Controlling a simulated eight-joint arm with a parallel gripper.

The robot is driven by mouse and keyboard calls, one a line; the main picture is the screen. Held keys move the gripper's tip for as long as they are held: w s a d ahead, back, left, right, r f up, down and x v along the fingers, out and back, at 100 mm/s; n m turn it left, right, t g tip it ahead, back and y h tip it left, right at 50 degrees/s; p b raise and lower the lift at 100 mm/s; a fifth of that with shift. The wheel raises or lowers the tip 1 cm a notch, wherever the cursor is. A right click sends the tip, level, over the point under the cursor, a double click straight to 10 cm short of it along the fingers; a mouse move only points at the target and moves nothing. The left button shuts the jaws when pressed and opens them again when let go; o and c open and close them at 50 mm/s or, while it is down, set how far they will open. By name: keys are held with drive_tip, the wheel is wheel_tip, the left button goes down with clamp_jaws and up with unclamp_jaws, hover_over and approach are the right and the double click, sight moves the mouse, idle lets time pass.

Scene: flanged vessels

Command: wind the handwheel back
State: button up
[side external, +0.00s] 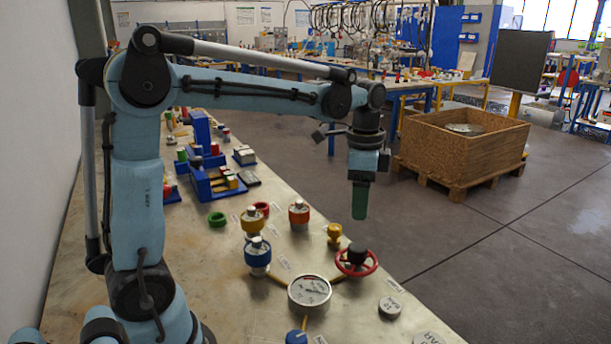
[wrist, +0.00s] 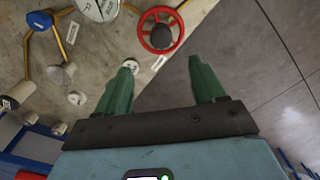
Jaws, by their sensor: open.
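The handwheel (side external: 357,255) has a red rim and a dark hub. It stands near the right edge of the table in the side view. In the wrist view the handwheel (wrist: 160,37) is near the top, beyond the fingertips and roughly in line with the gap between them. My gripper (side external: 359,216) has green fingers pointing down above the handwheel, clearly apart from it. In the wrist view my gripper (wrist: 162,66) is open, with nothing between its fingers.
A round gauge (side external: 309,291) sits left of and nearer than the wheel, joined by yellow pipes. Beyond the table (side external: 215,275) edge is open floor.

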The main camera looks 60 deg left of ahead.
sight(358, 246)
drive_tip(key=f, duration=1.2)
drive_tip(key=shift+w+a+f, duration=0.15)
drive_tip(key=shift+w, duration=0.1)
drive_tip(key=c, duration=1.1)
drive_tip(key=shift+o, duration=0.2)
